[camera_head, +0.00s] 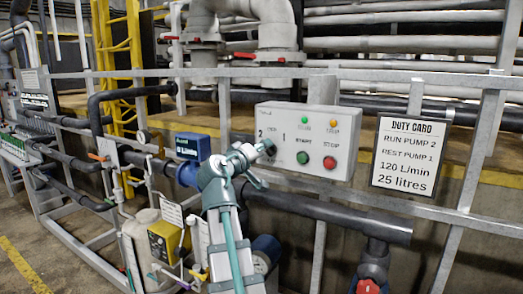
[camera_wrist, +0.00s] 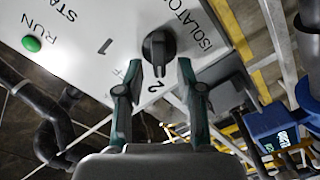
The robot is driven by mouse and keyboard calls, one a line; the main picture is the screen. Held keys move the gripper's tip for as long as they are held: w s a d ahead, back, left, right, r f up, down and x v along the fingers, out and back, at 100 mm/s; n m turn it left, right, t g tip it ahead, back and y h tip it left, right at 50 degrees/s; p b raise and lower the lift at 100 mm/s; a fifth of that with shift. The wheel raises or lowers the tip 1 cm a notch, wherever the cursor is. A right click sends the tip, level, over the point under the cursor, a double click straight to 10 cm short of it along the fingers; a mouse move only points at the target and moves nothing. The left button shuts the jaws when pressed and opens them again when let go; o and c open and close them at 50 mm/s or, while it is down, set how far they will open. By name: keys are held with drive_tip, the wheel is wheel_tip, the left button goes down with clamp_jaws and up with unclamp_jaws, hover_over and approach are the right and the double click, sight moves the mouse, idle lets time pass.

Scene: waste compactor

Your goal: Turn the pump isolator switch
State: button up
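The pump isolator switch (camera_wrist: 158,48) is a black rotary knob on the pale control box (camera_head: 318,120). In the wrist view its grip bar runs roughly up and down the picture, with the marks 1, 2 and part of OFF around it. My gripper (camera_wrist: 159,70) is open, its fingertips on either side of the knob's lower end. A gap shows between each finger and the knob. In the head view my gripper (camera_head: 264,157) is at the box's left side and hides much of the switch area.
The box also carries a green start button (camera_head: 303,158), a red stop button (camera_head: 330,162) and small lamps. A duty card sign (camera_head: 410,150) hangs to the right. A blue meter (camera_head: 192,147) is close on the left. A dark pipe (camera_head: 335,213) runs below the box.

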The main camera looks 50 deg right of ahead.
drive_tip(key=s+a, duration=0.1)
drive_tip(key=a, duration=1.1)
drive_tip(key=shift+s, duration=0.2)
